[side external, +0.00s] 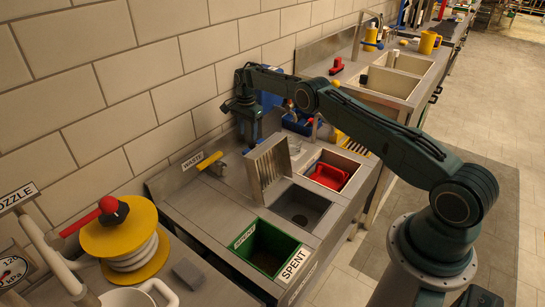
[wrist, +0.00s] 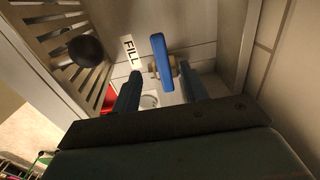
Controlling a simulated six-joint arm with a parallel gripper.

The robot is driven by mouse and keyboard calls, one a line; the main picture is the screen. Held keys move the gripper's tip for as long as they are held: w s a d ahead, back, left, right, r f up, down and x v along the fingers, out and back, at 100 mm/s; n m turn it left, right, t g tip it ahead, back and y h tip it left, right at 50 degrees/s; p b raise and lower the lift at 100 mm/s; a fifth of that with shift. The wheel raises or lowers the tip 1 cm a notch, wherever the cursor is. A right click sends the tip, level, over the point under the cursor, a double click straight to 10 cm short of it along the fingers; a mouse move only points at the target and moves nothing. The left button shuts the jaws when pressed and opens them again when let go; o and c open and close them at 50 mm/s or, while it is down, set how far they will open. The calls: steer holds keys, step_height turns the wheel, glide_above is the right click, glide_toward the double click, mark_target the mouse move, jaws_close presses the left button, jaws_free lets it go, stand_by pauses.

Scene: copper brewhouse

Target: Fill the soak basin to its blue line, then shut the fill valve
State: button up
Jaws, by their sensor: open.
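In the wrist view a blue lever (wrist: 161,60) on a brass-coloured fitting stands beside a white FILL label (wrist: 130,50). My gripper (wrist: 158,88) is open, with the lever between and just beyond its fingertips; I cannot tell whether they touch. In the side view my gripper (side external: 248,122) points down near the tiled wall, behind the slatted panel. A grey basin (side external: 302,207) with a dark drain sits in the counter. Another basin (side external: 345,160) holds a red tub (side external: 328,176). I cannot tell which is the soak basin. No blue line or water level can be made out.
An upright slatted panel (side external: 268,165) stands between my gripper and the grey basin. A yellow lever (side external: 209,160) sits by a WASTE label (side external: 192,161). A green SPENT bin (side external: 265,247) is at the front. A hose reel (side external: 125,240) stands at left.

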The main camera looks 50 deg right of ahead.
steer(key=shift+f, duration=3.5)
jaws_close()
